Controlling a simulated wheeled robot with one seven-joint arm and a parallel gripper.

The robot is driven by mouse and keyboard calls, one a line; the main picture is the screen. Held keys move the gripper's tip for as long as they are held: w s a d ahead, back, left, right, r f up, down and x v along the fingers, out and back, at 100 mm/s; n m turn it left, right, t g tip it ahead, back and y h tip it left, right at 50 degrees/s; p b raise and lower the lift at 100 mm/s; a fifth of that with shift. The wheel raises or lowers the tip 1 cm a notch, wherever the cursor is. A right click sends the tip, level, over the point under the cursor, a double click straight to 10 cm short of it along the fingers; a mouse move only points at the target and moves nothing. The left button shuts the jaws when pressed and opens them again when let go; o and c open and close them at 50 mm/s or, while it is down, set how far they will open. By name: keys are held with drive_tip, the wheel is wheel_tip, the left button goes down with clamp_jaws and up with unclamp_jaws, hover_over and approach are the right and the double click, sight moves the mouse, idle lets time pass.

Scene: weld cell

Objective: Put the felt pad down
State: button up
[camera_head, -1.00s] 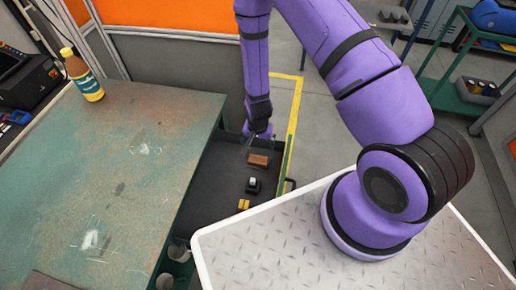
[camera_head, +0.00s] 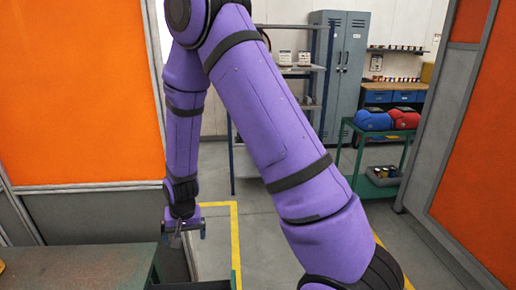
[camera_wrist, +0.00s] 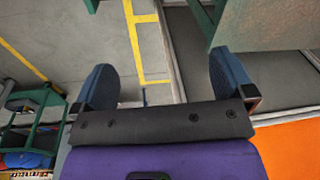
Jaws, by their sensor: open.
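My gripper (camera_head: 187,228) hangs down at the end of my purple arm, close to the right end of the green workbench (camera_head: 75,268) in the head view. In the wrist view my gripper (camera_wrist: 165,82) shows two dark blue fingers spread wide apart. Nothing is held between them; floor and a grey panel edge show through the gap. No felt pad can be made out in either current view. The bench's green edge also shows at the upper right of the wrist view (camera_wrist: 270,22).
Orange panels (camera_head: 75,95) stand behind the bench. A green cart (camera_head: 372,188) with blue and red items stands at the right, before a grey locker (camera_head: 340,70). A yellow line (camera_head: 237,245) marks the floor beside my gripper.

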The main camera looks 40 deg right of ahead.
drive_tip(key=s+d+r+n+t, duration=0.15)
drive_tip(key=s+r, duration=0.25)
drive_tip(key=r, duration=0.8)
drive_tip(key=s+d+r+n+t, duration=0.1)
drive_tip(key=s+d+r, duration=0.15)
drive_tip(key=r, duration=0.85)
drive_tip(key=s+d+r+n, duration=0.1)
drive_tip(key=s+r, duration=0.5)
drive_tip(key=s, duration=0.3)
drive_tip(key=s+d+r+n+t, duration=0.1)
drive_tip(key=s+r, duration=0.5)
drive_tip(key=s, duration=0.4)
drive_tip(key=shift+r+n+h, duration=0.25)
drive_tip(key=shift+n+h, duration=0.05)
drive_tip(key=shift+n, duration=0.05)
